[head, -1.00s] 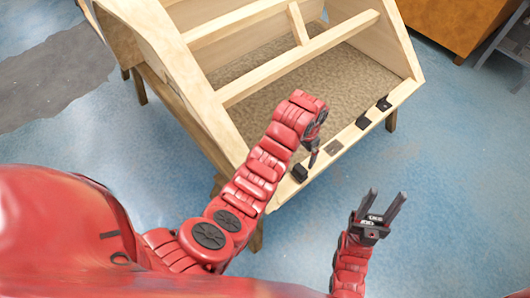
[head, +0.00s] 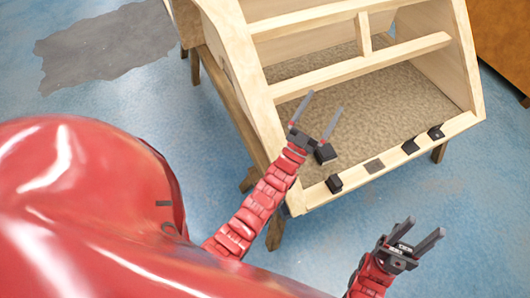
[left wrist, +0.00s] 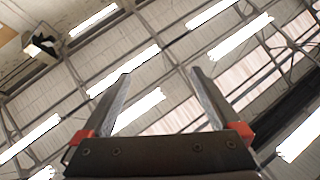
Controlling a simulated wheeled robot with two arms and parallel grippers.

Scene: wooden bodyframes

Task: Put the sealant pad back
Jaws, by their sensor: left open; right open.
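I cannot tell for sure which is the sealant pad; the flat square looks most like a pad. My left gripper (head: 322,105) is open and empty, fingers pointing up, above the left part of the frame's front. In the left wrist view its open fingers (left wrist: 160,78) have only the ceiling between them. My right gripper (head: 426,227) is open and empty, in front of the ledge.
The wooden frame (head: 350,57) has crossbars and side walls around a brown textured floor panel (head: 385,100). It stands on legs on a blue floor. An orange-brown cabinet (head: 505,40) is at the upper right.

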